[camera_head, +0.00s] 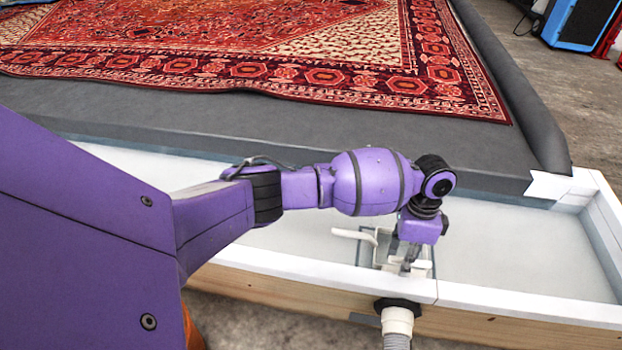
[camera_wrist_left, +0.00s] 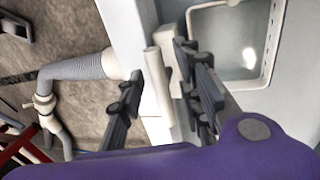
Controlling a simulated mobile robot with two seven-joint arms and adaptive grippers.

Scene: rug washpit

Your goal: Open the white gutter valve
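The white gutter valve (camera_wrist_left: 155,82) shows in the left wrist view as a pale bar and block between the fingers of my left gripper (camera_wrist_left: 165,95). The fingers are apart, one on each side of it; I cannot tell whether either touches it. In the head view, my left gripper (camera_head: 410,264) points down into the white gutter, at a small clear box. White valve parts show there, including a lever-like piece (camera_head: 354,236) left of the gripper. The gripper and wrist hide part of the valve. My right gripper is not in view.
A ribbed pale hose (camera_head: 397,326) leaves the gutter's front wall below the gripper. The gutter's white front rim (camera_head: 500,301) runs along the near side. A red patterned rug (camera_head: 250,55) lies on the dark wash bed behind. A blue-edged case (camera_head: 580,22) stands far right.

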